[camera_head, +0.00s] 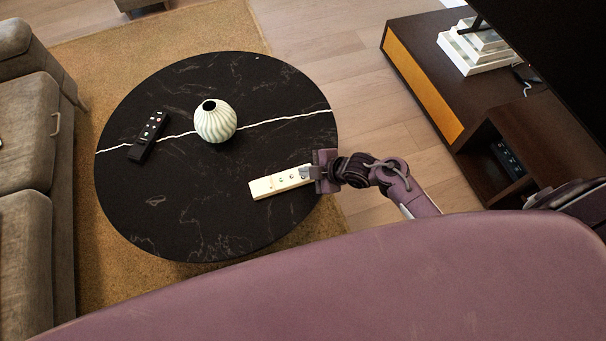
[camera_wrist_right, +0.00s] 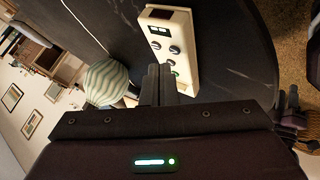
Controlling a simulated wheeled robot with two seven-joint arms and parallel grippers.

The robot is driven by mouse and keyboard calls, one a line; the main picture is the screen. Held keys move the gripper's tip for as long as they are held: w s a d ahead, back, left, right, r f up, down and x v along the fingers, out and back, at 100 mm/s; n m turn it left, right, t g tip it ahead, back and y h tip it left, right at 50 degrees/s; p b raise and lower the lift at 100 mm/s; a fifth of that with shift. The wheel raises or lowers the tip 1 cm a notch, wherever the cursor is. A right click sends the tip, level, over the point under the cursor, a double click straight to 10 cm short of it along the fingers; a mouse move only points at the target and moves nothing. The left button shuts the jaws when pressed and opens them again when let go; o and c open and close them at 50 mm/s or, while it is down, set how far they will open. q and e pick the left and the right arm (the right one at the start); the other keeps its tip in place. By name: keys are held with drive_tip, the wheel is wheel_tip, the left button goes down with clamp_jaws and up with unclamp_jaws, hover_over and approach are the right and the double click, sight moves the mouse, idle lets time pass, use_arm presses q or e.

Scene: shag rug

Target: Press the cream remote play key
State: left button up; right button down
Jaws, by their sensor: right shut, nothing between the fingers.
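The cream remote (camera_head: 276,184) lies on the right part of the round black marble table (camera_head: 190,225). My right gripper (camera_head: 306,172) is shut and empty, at the right end of the remote. In the right wrist view the remote (camera_wrist_right: 169,45) lies just beyond my shut fingertips (camera_wrist_right: 158,70), with a small dark display at its far end and several keys, one greenish, nearest the fingers. I cannot tell whether the fingertips touch a key. The key markings are too small to read. My left gripper is not in view.
A ribbed pale vase (camera_head: 215,124) stands near the table's middle, and a black remote (camera_head: 149,136) lies at its left. A grey sofa (camera_head: 30,150) is at the left. A dark TV cabinet (camera_head: 425,60) stands at the right. The table's front part is clear.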

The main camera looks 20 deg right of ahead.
drive_tip(key=shift+f, duration=0.15)
idle(0.5)
drive_tip(key=shift+f, duration=0.3)
drive_tip(key=shift+f+b, duration=0.15)
drive_tip(key=shift+b, duration=0.2)
drive_tip(key=shift+f, duration=0.2)
idle(0.3)
idle(0.4)
drive_tip(key=shift+r+p, duration=0.7)
drive_tip(key=shift+r, duration=0.05)
